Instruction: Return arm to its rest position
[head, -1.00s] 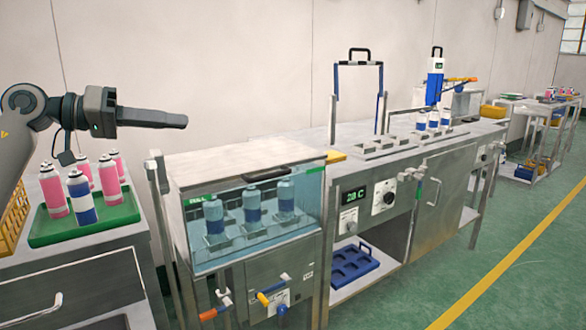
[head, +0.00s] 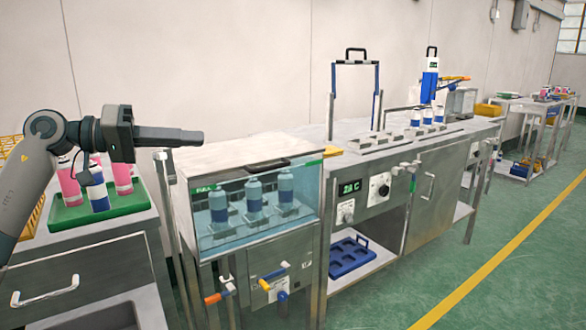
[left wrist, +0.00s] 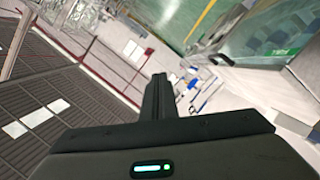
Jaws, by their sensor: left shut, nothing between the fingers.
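My left gripper (head: 190,137) comes in from the left in the head view, pointing right. Its fingers are shut with nothing between them. It hangs in the air in front of the wall, above and left of the glass-fronted filling cabinet, apart from it. In the left wrist view the shut fingers (left wrist: 159,88) point up the picture, away from the camera. My right gripper is in neither view.
A green tray (head: 135,205) with pink cans and a blue-banded can (head: 98,198) stands below my left arm. The filling cabinet (head: 265,150) holds several cans behind glass. A steel bench (head: 400,150) continues right. The green floor (head: 500,260) is open at right.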

